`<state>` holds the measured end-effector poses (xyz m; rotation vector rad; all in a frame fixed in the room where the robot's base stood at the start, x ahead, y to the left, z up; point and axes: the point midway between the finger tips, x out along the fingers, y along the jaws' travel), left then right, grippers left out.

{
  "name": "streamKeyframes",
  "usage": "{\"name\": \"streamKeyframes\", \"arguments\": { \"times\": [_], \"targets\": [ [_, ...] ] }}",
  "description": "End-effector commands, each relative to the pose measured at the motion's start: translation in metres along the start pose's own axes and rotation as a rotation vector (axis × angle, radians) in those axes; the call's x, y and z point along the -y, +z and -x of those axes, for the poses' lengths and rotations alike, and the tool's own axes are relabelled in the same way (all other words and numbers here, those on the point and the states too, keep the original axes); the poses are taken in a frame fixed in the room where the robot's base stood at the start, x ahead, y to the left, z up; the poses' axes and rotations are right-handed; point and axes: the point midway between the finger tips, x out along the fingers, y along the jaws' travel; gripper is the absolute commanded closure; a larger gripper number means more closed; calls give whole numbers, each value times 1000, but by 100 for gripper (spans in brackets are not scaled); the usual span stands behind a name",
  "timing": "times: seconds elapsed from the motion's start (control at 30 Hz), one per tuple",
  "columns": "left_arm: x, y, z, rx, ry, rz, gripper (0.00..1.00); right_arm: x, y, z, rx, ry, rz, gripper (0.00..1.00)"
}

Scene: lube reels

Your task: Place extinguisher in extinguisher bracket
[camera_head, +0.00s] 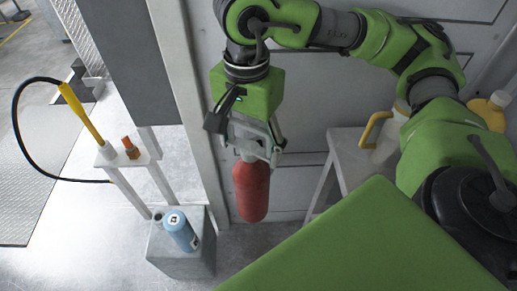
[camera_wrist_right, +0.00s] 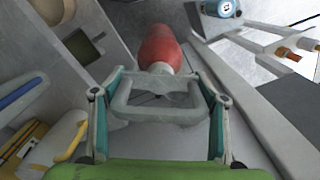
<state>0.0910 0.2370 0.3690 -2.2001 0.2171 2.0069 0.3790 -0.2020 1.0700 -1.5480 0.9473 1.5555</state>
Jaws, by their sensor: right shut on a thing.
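The red extinguisher (camera_head: 251,190) hangs below my right gripper (camera_head: 250,150) in the head view, roughly upright, in front of a pale grey panel. In the right wrist view the red extinguisher (camera_wrist_right: 160,48) shows beyond the right gripper (camera_wrist_right: 160,88). The right gripper is shut on its upper end. A pale grey loop-shaped part lies between the fingers; I cannot tell whether it belongs to the extinguisher. I cannot make out the extinguisher bracket in either view. My left gripper is not in view.
A grey block (camera_head: 160,259) with a blue canister (camera_head: 181,231) stands left of the extinguisher. A white stand (camera_head: 134,157) there holds an orange-brown fitting (camera_head: 130,148) and a yellow-handled hose (camera_head: 82,112). At right, a light stool (camera_head: 345,140) bears a yellow-handled jug (camera_head: 388,140).

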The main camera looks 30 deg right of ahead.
Motion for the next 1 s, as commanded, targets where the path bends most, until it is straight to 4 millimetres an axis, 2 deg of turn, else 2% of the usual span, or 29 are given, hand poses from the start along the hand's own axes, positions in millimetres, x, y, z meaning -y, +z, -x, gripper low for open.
{"name": "streamKeyframes", "arguments": {
  "times": [0.3, 0.5, 0.7, 0.83, 1.0],
  "targets": [
    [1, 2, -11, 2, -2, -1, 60, -10, -4, 30, 1, -8, -527, 89],
    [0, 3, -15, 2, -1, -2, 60, -18, -5, 46, 2, -9, -807, 89],
    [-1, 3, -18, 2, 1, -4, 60, -23, -6, 55, 2, -9, -976, 89],
    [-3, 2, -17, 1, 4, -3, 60, -23, -8, 58, 2, -9, -1022, 89],
    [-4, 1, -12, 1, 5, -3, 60, -14, -24, 60, 3, -7, -1036, 89]
  ]
}}
